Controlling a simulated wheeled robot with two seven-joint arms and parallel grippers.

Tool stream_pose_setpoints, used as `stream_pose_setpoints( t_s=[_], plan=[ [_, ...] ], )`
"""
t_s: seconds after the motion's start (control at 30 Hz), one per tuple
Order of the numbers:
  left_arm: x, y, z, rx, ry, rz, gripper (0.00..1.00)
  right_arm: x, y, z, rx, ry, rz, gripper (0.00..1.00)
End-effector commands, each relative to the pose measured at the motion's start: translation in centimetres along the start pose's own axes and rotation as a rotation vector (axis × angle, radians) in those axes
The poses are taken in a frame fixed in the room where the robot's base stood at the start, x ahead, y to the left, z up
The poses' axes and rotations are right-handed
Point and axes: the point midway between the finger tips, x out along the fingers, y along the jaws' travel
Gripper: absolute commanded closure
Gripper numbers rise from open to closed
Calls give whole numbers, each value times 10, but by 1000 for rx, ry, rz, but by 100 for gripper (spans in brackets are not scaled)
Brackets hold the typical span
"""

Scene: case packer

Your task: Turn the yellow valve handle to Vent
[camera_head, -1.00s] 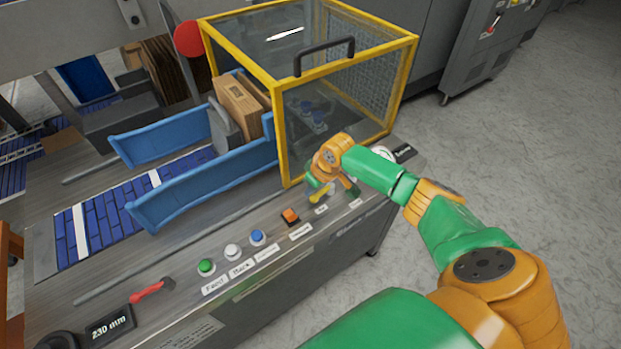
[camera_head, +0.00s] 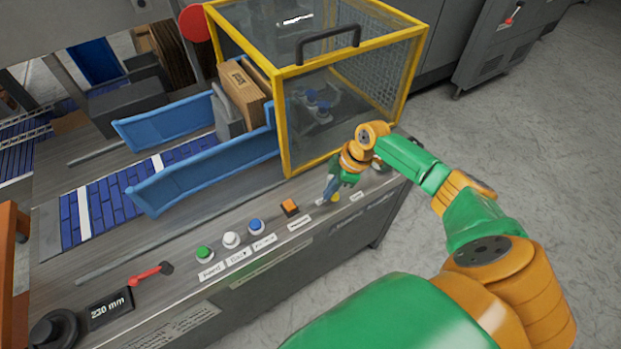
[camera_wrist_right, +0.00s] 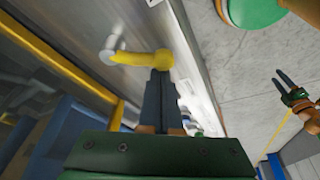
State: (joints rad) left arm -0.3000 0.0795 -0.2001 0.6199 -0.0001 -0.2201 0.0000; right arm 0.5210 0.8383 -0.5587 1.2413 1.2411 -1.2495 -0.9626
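The yellow valve handle (camera_head: 335,198) is on the sloped front panel, right of the orange switch, and mostly hidden by my right gripper in the head view. In the right wrist view the handle (camera_wrist_right: 132,58) extends right from a round silver pivot (camera_wrist_right: 108,52). My right gripper (camera_head: 327,199) is at the handle. Its two dark fingers (camera_wrist_right: 160,72) are close together, with their tips at the handle's free end; they look shut, not clearly around it. A green gripper with dark fingers (camera_wrist_right: 290,92), seemingly my left, shows at the right edge of the wrist view. The Vent label is not readable.
A yellow-framed guard (camera_head: 287,130) stands just behind the valve. Left along the panel are the orange switch (camera_head: 289,207), blue (camera_head: 256,226), white (camera_head: 231,239) and green (camera_head: 204,254) buttons, and a red lever (camera_head: 146,275). Open floor lies to the right.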

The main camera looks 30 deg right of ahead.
Motion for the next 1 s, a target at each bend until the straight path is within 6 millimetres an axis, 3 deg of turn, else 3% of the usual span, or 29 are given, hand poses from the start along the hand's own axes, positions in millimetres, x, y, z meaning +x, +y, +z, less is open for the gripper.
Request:
stream_pose_setpoints(
  t_s=[0.27, 1.0],
  plan=[
    [12, 0, 1, 0, 0, 0, 50, -3, 0, 11, -167, -1, -59, 100],
    [15, 0, 1, 0, 0, 0, 50, -7, 1, 18, -164, -2, -59, 100]
  ],
)
